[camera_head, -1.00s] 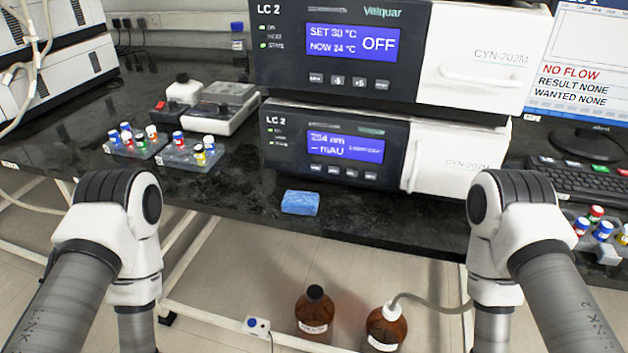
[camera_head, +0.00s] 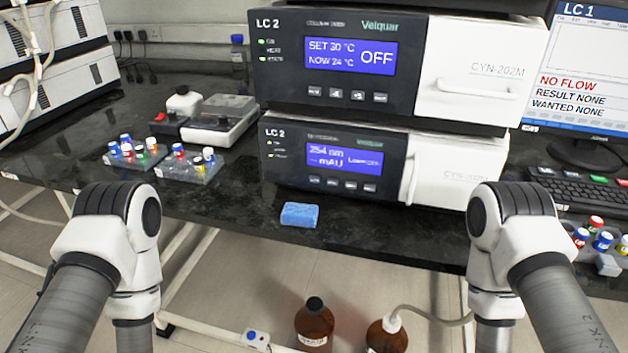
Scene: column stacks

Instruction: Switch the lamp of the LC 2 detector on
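The LC 2 detector (camera_head: 290,178) is the lower unit of the stack in the middle of the bench. Its blue display (camera_head: 345,158) reads 254 nm and -- mAU, with small text at its right that looks like a lamp-off note but is too blurred to be sure. A row of small buttons (camera_head: 342,184) lies under the display. Small status lights sit at its left. A white door with a handle fills its right side. Both my arms show at the lower left and lower right, but neither gripper is in view.
Above it stands the LC 2 column oven (camera_head: 285,75), showing OFF. A blue sponge (camera_head: 299,214) lies before the detector near the bench edge. Vial racks (camera_head: 190,168) stand left. A monitor (camera_head: 580,75) reading NO FLOW and a keyboard (camera_head: 575,187) stand right. Brown bottles (camera_head: 314,325) are below.

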